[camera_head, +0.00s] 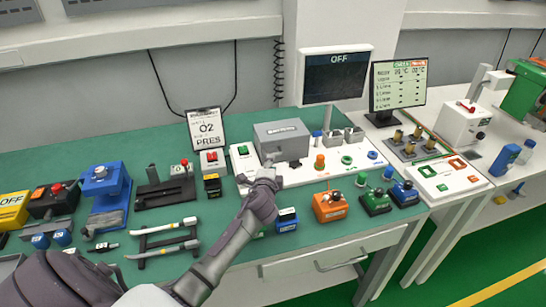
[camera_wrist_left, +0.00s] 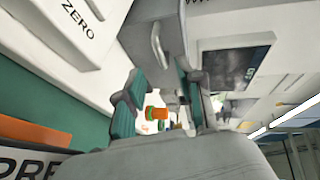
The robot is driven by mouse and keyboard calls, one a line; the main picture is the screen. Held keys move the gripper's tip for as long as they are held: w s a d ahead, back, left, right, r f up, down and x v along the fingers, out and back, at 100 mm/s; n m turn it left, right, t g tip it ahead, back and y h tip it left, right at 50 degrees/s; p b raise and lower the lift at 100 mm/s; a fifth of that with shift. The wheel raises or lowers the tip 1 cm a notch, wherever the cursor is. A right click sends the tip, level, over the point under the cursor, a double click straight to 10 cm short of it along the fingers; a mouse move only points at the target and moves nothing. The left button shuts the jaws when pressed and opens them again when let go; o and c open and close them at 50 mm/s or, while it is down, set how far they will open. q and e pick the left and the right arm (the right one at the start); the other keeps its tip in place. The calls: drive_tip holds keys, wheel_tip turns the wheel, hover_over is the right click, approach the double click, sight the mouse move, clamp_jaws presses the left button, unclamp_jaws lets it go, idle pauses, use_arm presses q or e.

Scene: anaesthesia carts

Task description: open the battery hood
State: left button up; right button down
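The battery hood, a grey box with a label on its top (camera_head: 282,138), sits shut on the white board in the middle of the table. In the left wrist view the grey hood (camera_wrist_left: 130,38) fills the upper middle, with a light bar handle (camera_wrist_left: 157,46) on its face. My left gripper (camera_head: 268,168) is just in front of the hood, low at its front face. In the left wrist view my left gripper (camera_wrist_left: 160,95) has its teal-padded fingers apart, with nothing between them. The handle appears just beyond the gap; I cannot tell whether a finger touches it. My right gripper is not in view.
A dark screen reading OFF (camera_head: 335,75) stands behind the hood. An orange knob (camera_head: 320,162) and green rings are to its right. Orange (camera_head: 330,206), green and blue units stand along the front edge. A red-button box (camera_head: 212,160) is to the left.

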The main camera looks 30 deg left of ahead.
sight(283, 145)
use_arm(q)
drive_tip(key=shift+x, duration=2.7)
clamp_jaws()
